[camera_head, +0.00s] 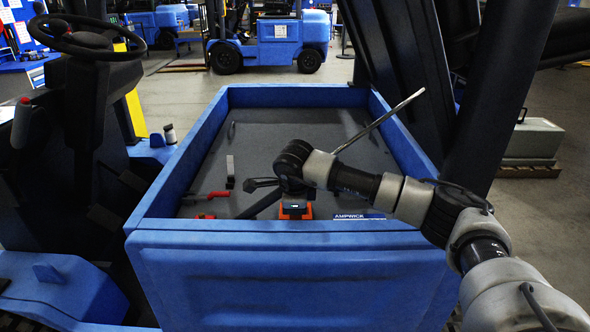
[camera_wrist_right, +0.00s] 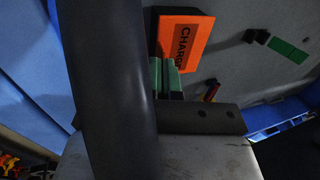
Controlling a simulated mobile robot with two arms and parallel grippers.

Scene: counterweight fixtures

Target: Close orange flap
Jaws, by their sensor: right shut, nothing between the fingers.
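The orange flap, lettered "CHARGE", shows in the right wrist view (camera_wrist_right: 186,40), just beyond my fingertips. In the head view, an orange piece (camera_head: 295,210) with a dark top sits at the near edge of the blue-walled bay, below my right wrist. How far the flap stands open is hard to tell. My left gripper is not in view.
The blue bay wall (camera_head: 285,238) surrounds a grey floor (camera_head: 270,140). A red-handled lever (camera_head: 210,195) and a small grey-white upright piece (camera_head: 230,170) stand left of my gripper. A thin metal rod (camera_head: 385,117) slants near my wrist. A dark cylinder (camera_wrist_right: 112,90) blocks part of the wrist view.

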